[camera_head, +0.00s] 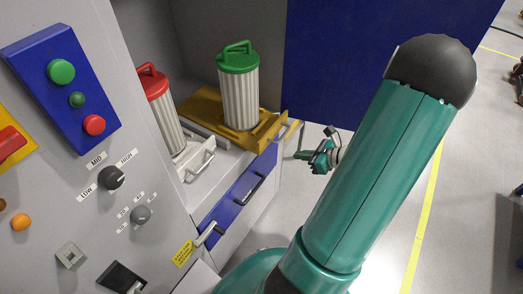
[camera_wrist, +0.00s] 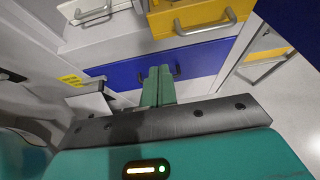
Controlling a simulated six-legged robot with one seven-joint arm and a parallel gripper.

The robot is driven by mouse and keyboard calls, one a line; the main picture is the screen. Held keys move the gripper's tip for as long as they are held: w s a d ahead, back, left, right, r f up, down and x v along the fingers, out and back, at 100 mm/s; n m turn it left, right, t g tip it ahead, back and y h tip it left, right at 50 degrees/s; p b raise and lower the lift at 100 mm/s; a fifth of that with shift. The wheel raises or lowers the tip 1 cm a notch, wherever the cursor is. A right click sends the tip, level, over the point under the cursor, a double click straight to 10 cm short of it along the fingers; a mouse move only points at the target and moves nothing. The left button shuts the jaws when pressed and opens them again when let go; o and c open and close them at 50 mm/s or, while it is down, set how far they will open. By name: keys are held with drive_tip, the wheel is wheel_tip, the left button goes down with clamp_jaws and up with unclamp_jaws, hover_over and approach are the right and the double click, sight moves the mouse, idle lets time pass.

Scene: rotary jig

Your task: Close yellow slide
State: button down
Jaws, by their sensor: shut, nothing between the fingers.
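The yellow slide (camera_head: 274,130) sticks out of the machine's bay and carries a ribbed light canister with a green handled lid (camera_head: 238,85). Its front has a metal bar handle, which shows in the wrist view beside the yellow front (camera_wrist: 190,14). My gripper (camera_head: 302,156) is just right of the slide front in the head view, apart from it. In the wrist view my gripper's green fingers (camera_wrist: 158,72) are together and empty, in front of the blue drawer and below the yellow front.
A white slide (camera_head: 198,162) with a red-lidded canister (camera_head: 162,105) stands left of the yellow one. A blue drawer (camera_head: 237,198) with handles lies below. A control panel (camera_head: 75,85) is at left. Open floor (camera_head: 385,190) lies to the right.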

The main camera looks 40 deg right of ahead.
approach(262, 149)
wheel_tip(262, 149, down, 3)
drive_tip(key=w, duration=0.2)
drive_tip(key=shift+w+a+r, duration=0.1)
drive_tip(key=shift+w+a, duration=0.25)
drive_tip(key=shift+w, duration=0.2)
drive_tip(key=shift+w+a+r, duration=0.1)
drive_tip(key=shift+w+a, duration=0.2)
drive_tip(key=shift+w, duration=0.2)
drive_tip(key=shift+w+a, duration=0.2)
drive_tip(key=shift+w, duration=0.4)
